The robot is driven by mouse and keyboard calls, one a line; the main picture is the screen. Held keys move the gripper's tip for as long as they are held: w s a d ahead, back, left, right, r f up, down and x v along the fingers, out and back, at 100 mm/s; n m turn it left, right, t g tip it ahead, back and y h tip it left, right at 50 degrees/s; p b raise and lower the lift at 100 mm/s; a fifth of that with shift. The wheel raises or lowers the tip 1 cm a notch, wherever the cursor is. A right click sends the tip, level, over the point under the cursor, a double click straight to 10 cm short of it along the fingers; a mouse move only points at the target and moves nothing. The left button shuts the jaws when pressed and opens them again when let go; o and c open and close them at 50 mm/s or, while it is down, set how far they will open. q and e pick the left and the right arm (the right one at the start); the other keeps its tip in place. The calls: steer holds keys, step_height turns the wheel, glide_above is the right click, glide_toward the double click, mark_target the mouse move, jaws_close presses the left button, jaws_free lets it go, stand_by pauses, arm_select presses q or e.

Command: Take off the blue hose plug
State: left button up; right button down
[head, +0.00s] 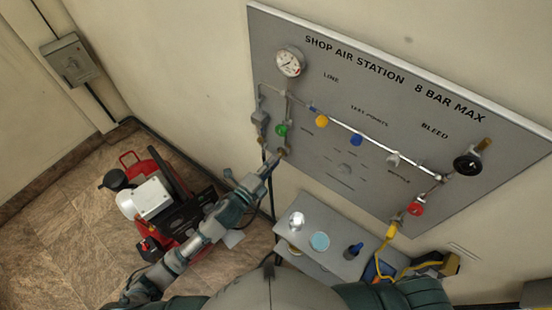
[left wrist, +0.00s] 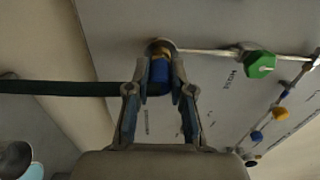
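The blue hose plug (left wrist: 160,74) shows in the left wrist view, below a brass-coloured fitting at the end of a metal pipe. My left gripper (left wrist: 161,82) has one finger on each side of the plug; I cannot tell whether both fingers press on it. A dark hose (left wrist: 60,88) runs in from the left and meets the left finger and plug area. In the head view my left gripper (head: 272,165) is at the lower left of the grey panel (head: 330,210), by a brass fitting (head: 282,152); the plug is hidden there. My right gripper is not in view.
The panel carries a gauge (head: 289,62), a green knob (head: 281,130), a yellow knob (head: 321,121), a blue knob (head: 356,139) and a red knob (head: 417,208). A red compressor (head: 150,205) stands at left. A grey shelf (head: 335,225) holds small items below the panel.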

arm_select(q)
steer(key=shift+s+a, duration=0.15)
jaws_close()
steer(key=shift+p+v, duration=0.55)
steer(key=shift+v, duration=1.7)
